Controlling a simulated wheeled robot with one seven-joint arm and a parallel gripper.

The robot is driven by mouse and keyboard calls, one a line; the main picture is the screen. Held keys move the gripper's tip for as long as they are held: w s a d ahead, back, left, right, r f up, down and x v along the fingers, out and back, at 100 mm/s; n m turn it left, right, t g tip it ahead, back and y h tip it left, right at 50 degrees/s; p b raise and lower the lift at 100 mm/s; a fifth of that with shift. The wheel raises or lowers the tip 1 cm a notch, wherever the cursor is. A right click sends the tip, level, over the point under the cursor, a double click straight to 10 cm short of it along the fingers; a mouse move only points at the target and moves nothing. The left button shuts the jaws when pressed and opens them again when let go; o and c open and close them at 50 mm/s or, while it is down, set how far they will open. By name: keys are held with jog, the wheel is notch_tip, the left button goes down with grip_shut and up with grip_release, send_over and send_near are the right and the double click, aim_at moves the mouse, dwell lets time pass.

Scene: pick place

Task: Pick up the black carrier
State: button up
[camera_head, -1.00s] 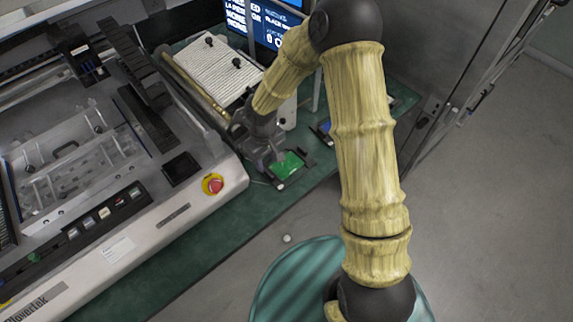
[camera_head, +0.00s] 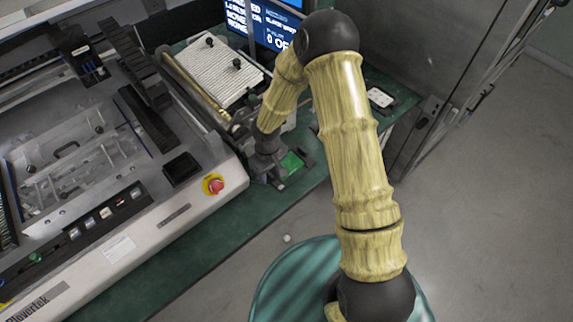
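A black carrier (camera_head: 306,160) with a green board (camera_head: 292,163) in it lies on the green worktop beside the machine. My gripper (camera_head: 268,176) points down at the carrier's left side and covers part of it. The gripper is small and dark here, so I cannot tell whether its fingers are open or shut, or whether they touch the carrier.
The large grey machine (camera_head: 120,240) with a red stop button (camera_head: 214,185) stands close on the left. A white ribbed panel (camera_head: 212,70) and a screen (camera_head: 275,35) are behind. A dark piece with a white face (camera_head: 380,97) lies at the worktop's right. A metal cabinet (camera_head: 450,60) stands at right.

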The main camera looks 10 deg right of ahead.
dwell(0.4)
grip_shut()
